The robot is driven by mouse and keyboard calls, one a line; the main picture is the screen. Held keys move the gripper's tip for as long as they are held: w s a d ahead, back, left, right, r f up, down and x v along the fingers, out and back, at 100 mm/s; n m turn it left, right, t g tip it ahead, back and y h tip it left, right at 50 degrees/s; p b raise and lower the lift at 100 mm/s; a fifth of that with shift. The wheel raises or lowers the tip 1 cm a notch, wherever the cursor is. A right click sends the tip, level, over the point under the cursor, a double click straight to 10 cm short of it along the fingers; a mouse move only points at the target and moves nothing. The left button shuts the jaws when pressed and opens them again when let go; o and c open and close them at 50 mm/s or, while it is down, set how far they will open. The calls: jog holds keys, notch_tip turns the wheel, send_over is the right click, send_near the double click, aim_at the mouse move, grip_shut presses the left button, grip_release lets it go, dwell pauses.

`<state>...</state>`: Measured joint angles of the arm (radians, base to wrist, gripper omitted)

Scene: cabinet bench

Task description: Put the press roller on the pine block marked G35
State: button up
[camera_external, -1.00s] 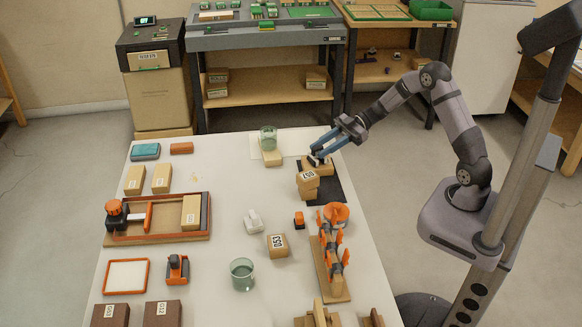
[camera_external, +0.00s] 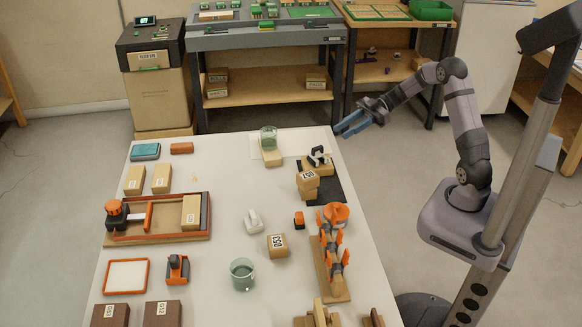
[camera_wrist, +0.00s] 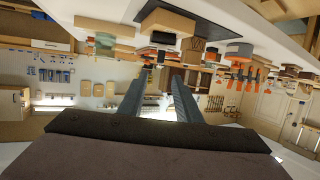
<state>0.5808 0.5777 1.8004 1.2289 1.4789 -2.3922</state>
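A small black-and-white tool (camera_external: 318,155), which looks like the press roller, sits on a pine block (camera_external: 320,168) at the far right of the bench, on a dark mat. I cannot read a mark on that block, so I cannot tell whether it is G35. My gripper (camera_external: 350,124) hangs in the air past the bench's far right corner, up and right of the tool and apart from it. Its blue fingers are spread with nothing between them. In the wrist view the two fingers (camera_wrist: 160,95) also stand apart and empty.
A numbered block (camera_external: 307,184) stands just in front of the tool's block. An orange-clipped rack (camera_external: 333,258), a block marked 053 (camera_external: 277,245) and a white tool (camera_external: 253,220) stand nearer.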

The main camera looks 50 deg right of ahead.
jog(key=shift+v, duration=1.05)
jog(key=s+a+f+m+g+h, duration=0.5)
jog(key=s+a+f+m+g, duration=0.15)
jog(key=s, duration=0.45)
jog(key=s+d+f+m+h, duration=0.3)
jog(key=s+f+m+h, duration=0.3)
jog(key=s, duration=0.5)
jog(key=shift+d+f+m+t+h, duration=0.2)
jog(key=shift+m+t+h, duration=0.25)
jog(key=shift+h, duration=0.75)
